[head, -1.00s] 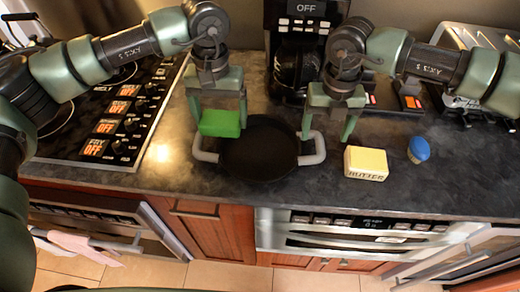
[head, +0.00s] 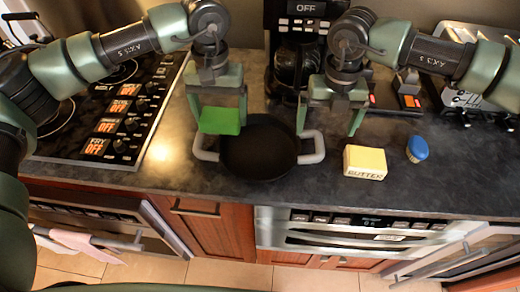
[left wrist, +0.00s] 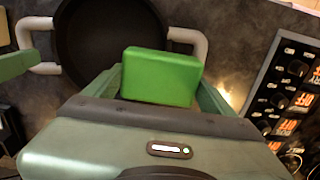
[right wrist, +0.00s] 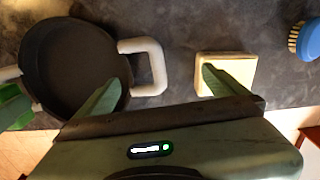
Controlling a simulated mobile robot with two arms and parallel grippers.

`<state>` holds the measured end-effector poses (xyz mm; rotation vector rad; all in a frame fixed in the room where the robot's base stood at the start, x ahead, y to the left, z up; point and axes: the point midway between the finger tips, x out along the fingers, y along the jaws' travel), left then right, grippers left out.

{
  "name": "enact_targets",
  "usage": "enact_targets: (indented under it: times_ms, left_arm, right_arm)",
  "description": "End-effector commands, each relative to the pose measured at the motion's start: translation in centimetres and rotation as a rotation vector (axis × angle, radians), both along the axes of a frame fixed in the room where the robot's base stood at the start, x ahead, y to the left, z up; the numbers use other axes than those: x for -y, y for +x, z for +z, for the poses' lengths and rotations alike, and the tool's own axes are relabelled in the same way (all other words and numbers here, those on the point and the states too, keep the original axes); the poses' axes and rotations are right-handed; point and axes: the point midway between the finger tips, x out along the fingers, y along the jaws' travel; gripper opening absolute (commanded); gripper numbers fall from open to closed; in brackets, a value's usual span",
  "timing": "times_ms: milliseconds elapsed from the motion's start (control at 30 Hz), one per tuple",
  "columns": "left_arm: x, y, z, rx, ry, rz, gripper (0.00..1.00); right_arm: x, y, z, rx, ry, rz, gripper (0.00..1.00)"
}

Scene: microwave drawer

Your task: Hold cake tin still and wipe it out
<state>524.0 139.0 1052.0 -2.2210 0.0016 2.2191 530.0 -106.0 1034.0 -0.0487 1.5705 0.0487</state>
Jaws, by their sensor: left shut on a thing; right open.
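The cake tin (head: 258,150) is a round black pan with two pale grey handles, resting on the dark counter. My left gripper (head: 220,122) is shut on a green block that looks like a sponge (head: 222,120), held by the tin's left rim near the left handle (head: 205,150). The sponge also shows between the fingers in the left wrist view (left wrist: 160,77). My right gripper (head: 329,128) is open over the tin's right side, near the right handle (head: 312,148). In the right wrist view (right wrist: 155,88) its fingers are wide apart, with the right handle (right wrist: 157,66) beyond and between them.
A yellow butter block (head: 365,162) and a blue-topped brush (head: 417,149) lie on the counter to the right. A coffee maker (head: 300,50) stands behind. A stove with lit knobs (head: 105,115) is at left. A drawer appliance (head: 360,235) is below the counter edge.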

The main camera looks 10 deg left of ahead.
Motion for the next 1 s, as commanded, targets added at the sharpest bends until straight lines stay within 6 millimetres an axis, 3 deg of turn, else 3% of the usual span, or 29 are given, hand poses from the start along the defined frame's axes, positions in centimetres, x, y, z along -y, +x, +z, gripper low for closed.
enact_targets:
  times_ms: [233, 500, 700, 1000]
  left_arm:
    - [0.0, 0.0, 0.0, 0.000, 0.000, 0.000, 0.12]
    - [0.0, 0.0, 0.0, 0.000, 0.000, 0.000, 0.12]
    - [0.0, 0.0, 0.0, 0.000, 0.000, 0.000, 0.12]
    - [0.0, 0.0, 0.0, 0.000, 0.000, 0.000, 0.12]
  right_arm:
    - [0.0, 0.1, 1.8, 0.002, 0.002, -0.001, 1.00]
    - [0.0, 0.1, 7.6, 0.003, 0.001, -0.001, 1.00]
    - [0.0, 0.1, 10.8, 0.001, 0.000, 0.000, 1.00]
    - [0.0, 0.0, 12.0, 0.000, 0.000, 0.001, 1.00]
